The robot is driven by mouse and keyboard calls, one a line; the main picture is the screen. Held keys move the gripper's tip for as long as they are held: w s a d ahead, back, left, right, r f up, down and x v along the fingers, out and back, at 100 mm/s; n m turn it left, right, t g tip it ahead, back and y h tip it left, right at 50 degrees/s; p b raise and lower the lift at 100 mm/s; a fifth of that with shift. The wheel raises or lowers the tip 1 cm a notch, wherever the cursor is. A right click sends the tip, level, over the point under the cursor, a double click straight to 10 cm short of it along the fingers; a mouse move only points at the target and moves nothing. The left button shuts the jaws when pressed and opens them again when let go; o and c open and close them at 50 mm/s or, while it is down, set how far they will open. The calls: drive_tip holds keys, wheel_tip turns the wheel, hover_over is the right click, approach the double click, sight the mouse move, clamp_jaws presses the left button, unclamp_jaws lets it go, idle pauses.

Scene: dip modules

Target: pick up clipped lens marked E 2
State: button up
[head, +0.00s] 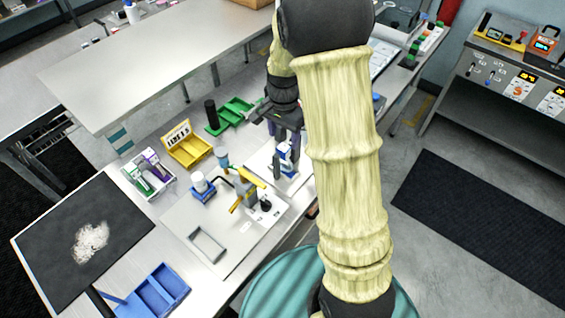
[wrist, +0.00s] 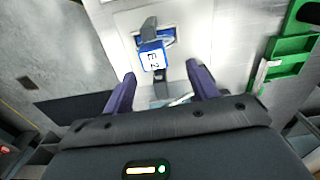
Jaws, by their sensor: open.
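The clipped lens marked E 2 (wrist: 153,58) shows in the wrist view as a white label with a blue edge and a grey clip at its top. It lies ahead of my gripper (wrist: 158,80), roughly centred between the two purple fingers. The fingers are apart and do not touch it. In the head view the blue and white lens piece (head: 286,152) stands on a white sheet, just below my gripper (head: 286,138). Part of the gripper is hidden behind my arm there.
A green tray (head: 236,108) and a yellow bin (head: 190,150) stand left of the gripper. A yellow-handled fixture (head: 246,190) stands on a grey plate nearby. A blue tray (head: 158,292) and black mat (head: 60,235) are at lower left. The far table (head: 150,65) has free room.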

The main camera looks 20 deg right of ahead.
sight(284, 147)
drive_tip(key=f, duration=0.2)
drive_tip(key=s+f+p, duration=0.1)
drive_tip(key=f, duration=0.1)
drive_tip(key=shift+f, duration=0.5)
clamp_jaws()
